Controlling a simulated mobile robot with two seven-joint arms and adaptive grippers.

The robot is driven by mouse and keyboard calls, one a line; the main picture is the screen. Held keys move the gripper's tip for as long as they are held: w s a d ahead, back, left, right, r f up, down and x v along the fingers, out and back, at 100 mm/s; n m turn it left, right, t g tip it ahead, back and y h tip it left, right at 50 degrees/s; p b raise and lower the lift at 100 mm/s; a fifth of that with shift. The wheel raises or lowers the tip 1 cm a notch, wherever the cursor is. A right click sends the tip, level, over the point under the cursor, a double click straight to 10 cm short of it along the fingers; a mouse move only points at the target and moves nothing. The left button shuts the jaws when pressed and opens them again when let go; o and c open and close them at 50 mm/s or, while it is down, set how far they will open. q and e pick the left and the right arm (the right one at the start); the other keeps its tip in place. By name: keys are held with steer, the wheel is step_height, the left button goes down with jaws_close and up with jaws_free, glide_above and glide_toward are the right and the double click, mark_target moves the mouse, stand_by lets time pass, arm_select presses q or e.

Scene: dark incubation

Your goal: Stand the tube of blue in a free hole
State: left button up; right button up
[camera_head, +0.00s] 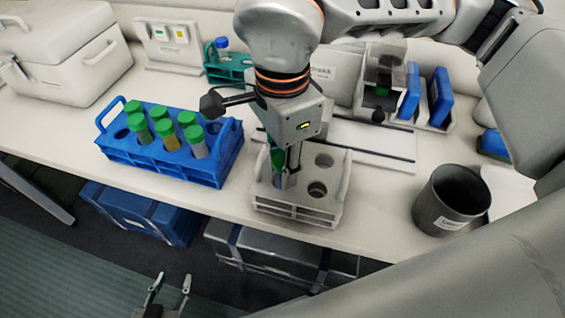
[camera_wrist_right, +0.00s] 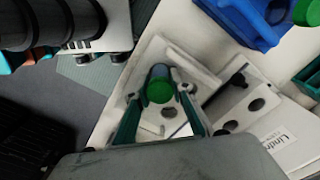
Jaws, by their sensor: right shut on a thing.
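My right gripper (camera_head: 285,168) is shut on a green-capped tube (camera_head: 278,160), upright at the left side of the pale grey rack (camera_head: 295,213). The right wrist view shows its green cap (camera_wrist_right: 159,90) between the two fingers. The tube's lower part is mostly hidden, so I cannot tell whether it is in a hole or just above one, and its contents are unclear. Two empty holes show on the rack's right side. My left gripper (camera_head: 168,290) is open and empty, low at the bottom edge, away from the table.
A blue rack (camera_head: 205,172) with several green-capped tubes stands left of the grey rack. A teal rack (camera_head: 226,72) with a blue-capped bottle is behind. A dark cup (camera_head: 450,200) stands at the right. A white cool box (camera_head: 62,50) is back left.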

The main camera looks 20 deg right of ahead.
steer(key=shift+f, duration=0.2)
steer(key=o, duration=0.8)
step_height(320, 180, up, 12)
steer(key=shift+r, duration=0.2)
stand_by(0.5)
